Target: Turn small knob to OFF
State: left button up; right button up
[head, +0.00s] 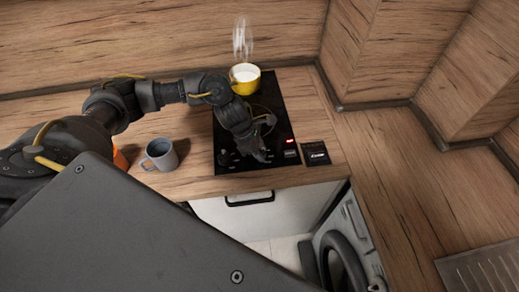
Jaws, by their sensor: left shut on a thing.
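The black hob (285,112) is set in the counter. My left gripper (262,157) reaches down over its front edge and is shut on a small knob there. The gripper hides most of this knob, and I cannot read its setting. Another dark knob (224,158) stands to the left at the front of the hob. A red light (289,141) glows to the right of the gripper. My right gripper is not in view.
A yellow pot (244,78) with white contents steams at the back of the hob. A grey mug (161,154) stands on the counter to the left, near an orange object (120,159) partly hidden by my arm. A small dark card (316,153) lies right of the hob.

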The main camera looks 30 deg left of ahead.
pick_arm(q)
jog(key=shift+s+n+t+y, duration=0.1)
jog(key=shift+n+t+y, duration=0.25)
jog(key=shift+n, duration=0.85)
jog(key=shift+d+r+n+t, duration=0.1)
jog(key=shift+n+t, duration=0.15)
jog(key=shift+n, duration=0.65)
jog(key=n+y+p, duration=0.1)
jog(key=n+p, duration=0.1)
jog(key=n, duration=0.1)
jog(key=shift+r+t, duration=0.1)
jog(key=shift+t, duration=0.3)
jog(key=shift+n+y+p, duration=0.65)
jog(key=shift+n+p, duration=0.2)
jog(key=shift+n, duration=0.35)
jog(key=shift+f, duration=0.2)
jog(key=o, duration=1)
jog(key=shift+d, duration=0.1)
jog(key=shift+c, duration=0.2)
